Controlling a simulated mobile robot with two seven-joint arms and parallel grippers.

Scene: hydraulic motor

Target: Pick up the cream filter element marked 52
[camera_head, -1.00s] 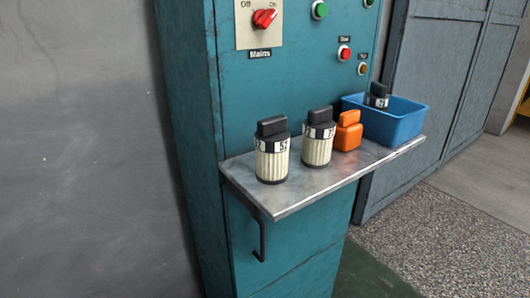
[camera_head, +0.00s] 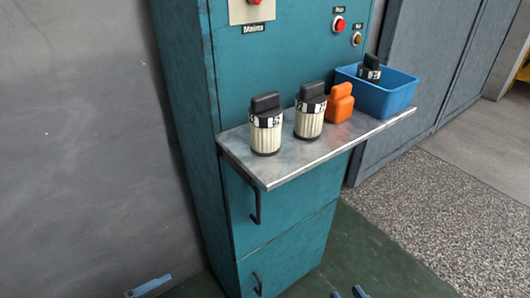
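The cream filter element marked 52 (camera_head: 266,137) stands upright at the left end of the metal shelf (camera_head: 275,174). It has a black cap and a ribbed cream body; its label is small, and the 52 reads more clearly in the earlier frame. A similar cream filter element (camera_head: 309,123) stands to its right, its number unclear. Two dark blue fingertips of my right gripper (camera_head: 347,293) show at the bottom edge, apart and empty, well below the shelf. A blue-grey piece at the bottom left (camera_head: 149,286) seems to belong to my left gripper; its fingers cannot be made out.
An orange object (camera_head: 340,104) stands right of the second filter. A blue bin (camera_head: 390,98) at the shelf's right end holds a black-capped item (camera_head: 371,68). A teal cabinet (camera_head: 285,220) with handles carries the shelf. Floor in front looks clear.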

